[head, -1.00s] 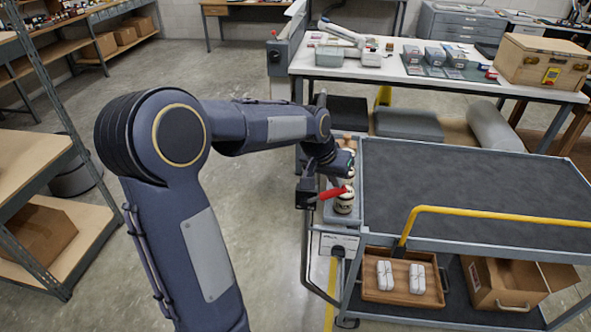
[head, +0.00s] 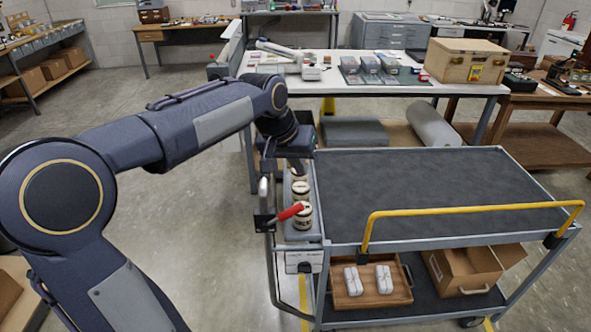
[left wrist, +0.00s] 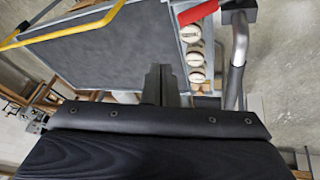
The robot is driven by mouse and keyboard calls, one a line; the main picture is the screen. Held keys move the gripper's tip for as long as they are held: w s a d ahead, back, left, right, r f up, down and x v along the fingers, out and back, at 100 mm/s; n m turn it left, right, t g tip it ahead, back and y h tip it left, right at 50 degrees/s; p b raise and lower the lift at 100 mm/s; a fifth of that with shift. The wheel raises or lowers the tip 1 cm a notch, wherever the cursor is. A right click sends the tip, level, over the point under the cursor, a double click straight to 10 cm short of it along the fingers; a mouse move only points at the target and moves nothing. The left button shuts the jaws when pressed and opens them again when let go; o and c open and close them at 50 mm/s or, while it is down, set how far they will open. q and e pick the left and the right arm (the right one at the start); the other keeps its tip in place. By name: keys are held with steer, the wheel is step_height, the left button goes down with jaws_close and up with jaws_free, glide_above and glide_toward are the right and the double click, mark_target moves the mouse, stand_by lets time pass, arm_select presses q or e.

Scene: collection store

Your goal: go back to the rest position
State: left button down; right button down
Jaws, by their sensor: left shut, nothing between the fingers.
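My left gripper (head: 299,168) hangs over the left end of the grey cart (head: 420,190), above the narrow end tray with several round-lidded jars (head: 302,214). In the left wrist view its fingers (left wrist: 162,82) are closed together, with nothing held. They point toward the cart's dark top, beside the row of pale-lidded jars (left wrist: 196,58). In the head view the arm partly hides the far end of the jar row. I cannot tell the exact height of the fingertips above the tray. My right gripper is in neither view.
A red handle (head: 290,212) sticks out at the cart's left end. A yellow rail (head: 470,209) crosses above the cart's top, which is otherwise bare. A white table (head: 310,88) with a wooden box (head: 466,60) stands behind. Open floor lies left of the cart.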

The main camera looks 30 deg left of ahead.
arm_select(q)
steer(key=shift+a, duration=0.1)
stand_by(0.3)
steer(key=s+d+f, duration=0.2)
steer(key=s+f, duration=0.1)
steer(key=s, duration=0.5)
steer(key=s+d+f+h, duration=0.1)
steer(key=s+d+f, duration=0.1)
steer(key=s, duration=0.7)
steer(key=s+d+f+h, duration=0.1)
steer(key=s+d+f, duration=0.2)
steer(key=s, duration=0.5)
steer(key=shift+s+f+m+t, duration=0.15)
steer(key=shift+f+m+t, duration=0.25)
steer(key=shift+f, duration=0.2)
steer(key=shift+d, duration=0.1)
